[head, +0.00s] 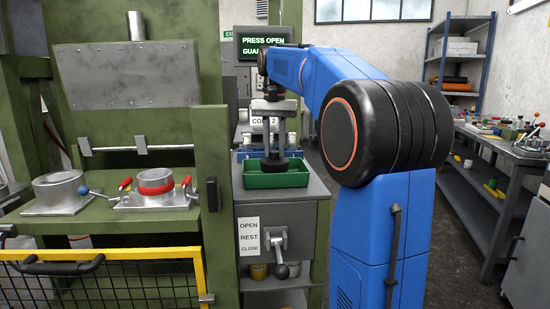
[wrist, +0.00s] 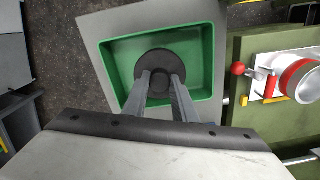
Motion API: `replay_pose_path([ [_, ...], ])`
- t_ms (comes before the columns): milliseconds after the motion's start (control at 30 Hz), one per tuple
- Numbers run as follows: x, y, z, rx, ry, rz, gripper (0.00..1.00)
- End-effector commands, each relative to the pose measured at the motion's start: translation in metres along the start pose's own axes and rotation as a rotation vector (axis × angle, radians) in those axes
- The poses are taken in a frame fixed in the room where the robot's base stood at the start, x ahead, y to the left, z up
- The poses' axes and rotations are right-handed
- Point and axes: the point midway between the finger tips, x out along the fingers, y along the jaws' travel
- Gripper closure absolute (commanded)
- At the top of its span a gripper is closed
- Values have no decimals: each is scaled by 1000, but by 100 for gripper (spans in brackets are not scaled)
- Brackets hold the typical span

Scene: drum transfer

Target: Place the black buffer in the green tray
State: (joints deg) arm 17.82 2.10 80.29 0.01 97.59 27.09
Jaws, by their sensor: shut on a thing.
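The black buffer (head: 275,165), a dark round disc with a grip on top, is upright in my gripper (head: 272,148). In the wrist view my gripper (wrist: 162,80) has its two grey fingers shut on the grip of the buffer (wrist: 155,59). The green tray (head: 277,181) sits on top of a grey cabinet. In the wrist view the buffer is within the outline of the tray (wrist: 206,62), towards its middle. I cannot tell whether the buffer touches the tray floor, and the fingers hide part of the buffer.
A green press with two round fixtures (head: 156,183) and red clamps stands left of the tray. A lever (head: 279,241) sticks out of the cabinet (head: 300,217) front beside an OPEN REST CLOSE sign (head: 249,237). Bottles and a blue bin stand behind the tray.

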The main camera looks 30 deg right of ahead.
Motion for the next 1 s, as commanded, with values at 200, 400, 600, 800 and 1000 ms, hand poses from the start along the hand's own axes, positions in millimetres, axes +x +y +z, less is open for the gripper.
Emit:
replay_pose_path([
  [200,25,0,0,0,-1,0,100],
  [400,27,0,0,0,0,0,100],
  [600,29,0,0,0,0,0,100],
  [800,30,0,0,0,0,0,56],
  [1000,29,0,0,0,0,0,56],
])
